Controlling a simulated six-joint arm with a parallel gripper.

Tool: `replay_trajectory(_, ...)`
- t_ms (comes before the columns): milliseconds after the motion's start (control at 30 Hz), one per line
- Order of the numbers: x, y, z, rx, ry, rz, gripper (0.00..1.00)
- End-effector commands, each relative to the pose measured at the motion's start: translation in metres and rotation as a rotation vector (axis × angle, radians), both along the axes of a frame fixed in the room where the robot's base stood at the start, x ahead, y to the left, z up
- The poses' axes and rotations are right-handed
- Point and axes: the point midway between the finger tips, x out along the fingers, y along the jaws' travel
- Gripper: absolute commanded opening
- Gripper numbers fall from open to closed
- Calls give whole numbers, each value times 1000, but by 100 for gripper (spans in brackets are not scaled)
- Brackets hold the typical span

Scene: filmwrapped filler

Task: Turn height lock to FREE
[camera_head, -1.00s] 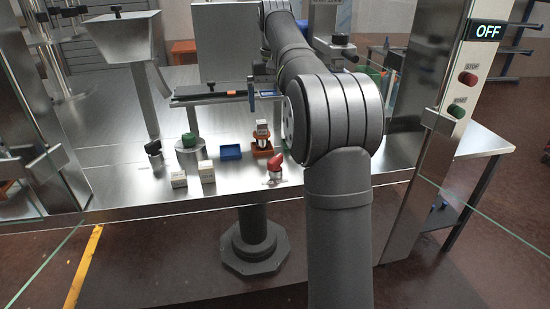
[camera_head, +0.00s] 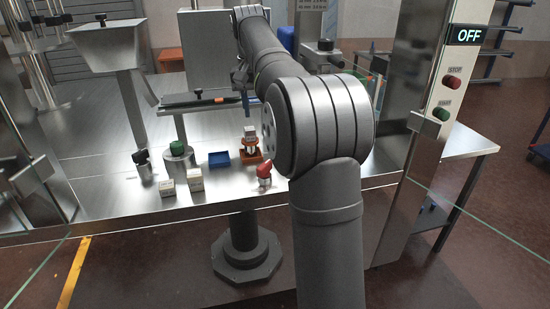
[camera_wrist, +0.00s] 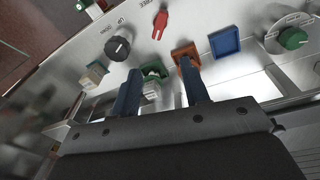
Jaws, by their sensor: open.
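A red pointed lever (camera_wrist: 160,25) stands on the steel deck at the top of the wrist view, with small lettering near that edge. The red lever also shows in the head view (camera_head: 264,170), on a pale base at the deck's front. My gripper (camera_wrist: 159,74) is open, with its two dark blue fingers apart. Its fingertips point towards the deck; the red lever lies beyond them in the picture and is not between them. I cannot tell the fingers' height. In the head view my arm hides most of the gripper.
A black knob (camera_wrist: 118,48) marked UP and DOWN is beside the lever. A green item (camera_wrist: 152,70) shows between the fingers in the picture. An orange holder (camera_wrist: 185,53), a blue tray (camera_wrist: 225,41) and a green knob (camera_wrist: 293,38) stand nearby. White blocks (camera_head: 195,179) are at the front.

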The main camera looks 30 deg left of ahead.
Motion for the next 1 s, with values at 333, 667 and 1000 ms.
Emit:
replay_trajectory(333,-46,-3,-21,101,-242,-447,42)
replay_trajectory(667,-52,-5,-35,151,-294,-552,42)
replay_trajectory(1000,-26,-5,-98,148,-291,-551,42)
